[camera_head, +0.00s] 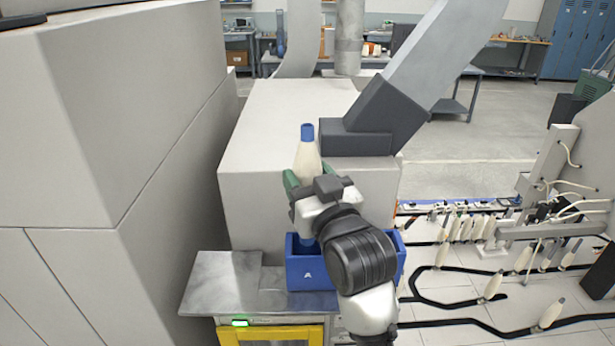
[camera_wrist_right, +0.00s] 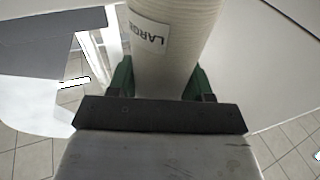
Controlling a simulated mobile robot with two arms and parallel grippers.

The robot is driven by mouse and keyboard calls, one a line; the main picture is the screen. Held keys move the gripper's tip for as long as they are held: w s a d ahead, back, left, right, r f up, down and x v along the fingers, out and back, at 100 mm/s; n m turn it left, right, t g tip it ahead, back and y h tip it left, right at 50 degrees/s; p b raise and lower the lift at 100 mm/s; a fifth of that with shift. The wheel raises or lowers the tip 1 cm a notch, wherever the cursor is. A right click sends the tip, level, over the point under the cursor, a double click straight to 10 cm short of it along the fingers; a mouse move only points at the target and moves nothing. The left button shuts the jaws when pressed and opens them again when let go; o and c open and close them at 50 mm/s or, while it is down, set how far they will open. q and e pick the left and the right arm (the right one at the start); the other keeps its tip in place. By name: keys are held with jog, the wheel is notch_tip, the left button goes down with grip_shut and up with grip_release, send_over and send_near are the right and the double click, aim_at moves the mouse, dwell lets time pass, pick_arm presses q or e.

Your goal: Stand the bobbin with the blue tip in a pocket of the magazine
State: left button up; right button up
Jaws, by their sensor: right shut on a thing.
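The bobbin (camera_head: 307,158), cream-coloured with a blue tip, stands roughly upright in my right gripper (camera_head: 310,184), blue end up. In the right wrist view the green fingers of the gripper (camera_wrist_right: 162,85) are shut on either side of the bobbin (camera_wrist_right: 172,45), and a label on it reads "LARGE". The gripper holds it above a blue bin (camera_head: 310,278) marked "A"; my wrist hides part of the bin and its inside. I cannot make out the magazine's pockets for certain. My left gripper is not in view.
A metal shelf (camera_head: 222,285) lies beside the bin, above a yellow panel (camera_head: 270,336). A pale machine box (camera_head: 258,150) stands close behind the bobbin, and a tall pale cabinet (camera_head: 160,130) is at the left. Several bobbins stand on a track (camera_head: 440,293) at the right.

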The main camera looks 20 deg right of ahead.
notch_tip(320, 180, down, 10)
jog(key=b, duration=0.6)
jog(key=shift+f+b, duration=0.2)
jog(key=shift+b, duration=0.15)
dwell(2.0)
dwell(0.5)
jog(key=o, duration=1)
jog(key=shift+o, duration=0.2)
